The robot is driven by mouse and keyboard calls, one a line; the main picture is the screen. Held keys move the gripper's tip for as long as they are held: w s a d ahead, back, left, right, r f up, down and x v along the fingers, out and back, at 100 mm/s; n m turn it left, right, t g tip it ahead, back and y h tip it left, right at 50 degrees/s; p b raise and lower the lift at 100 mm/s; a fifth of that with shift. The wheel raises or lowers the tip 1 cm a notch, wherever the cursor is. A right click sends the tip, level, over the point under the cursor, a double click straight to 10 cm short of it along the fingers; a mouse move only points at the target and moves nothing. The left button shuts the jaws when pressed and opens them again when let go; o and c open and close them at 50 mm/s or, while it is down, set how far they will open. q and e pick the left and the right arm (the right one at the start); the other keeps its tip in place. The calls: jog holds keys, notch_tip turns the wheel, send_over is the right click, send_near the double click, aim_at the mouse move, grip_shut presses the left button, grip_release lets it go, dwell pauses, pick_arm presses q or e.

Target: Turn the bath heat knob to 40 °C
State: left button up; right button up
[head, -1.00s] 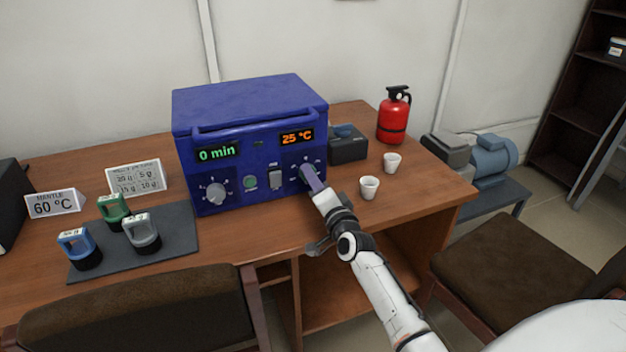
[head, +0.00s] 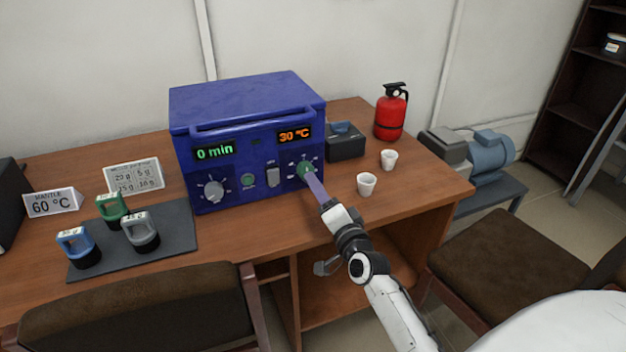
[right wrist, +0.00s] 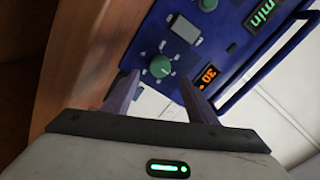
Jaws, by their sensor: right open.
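The blue bath unit (head: 250,140) stands on the desk, its temperature display (head: 294,135) reading 30 °C. The bath heat knob (head: 305,168), below that display, looks green and is partly hidden by my gripper in the head view. In the right wrist view the round green knob (right wrist: 160,66) shows whole, with dial marks around it. My right gripper (head: 313,182) is at the knob. Its two purple fingers (right wrist: 160,82) are apart, one on each side of the knob and slightly short of it in the picture; contact cannot be told. My left gripper is not in view.
The unit also has a left dial (head: 213,191), a green button (head: 248,181) and a switch (head: 273,175). Two white cups (head: 367,184) and a red extinguisher (head: 391,112) stand to the right. Weights with handles stand on a dark mat (head: 178,220) at left.

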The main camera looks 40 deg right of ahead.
jog(key=shift+v, duration=2)
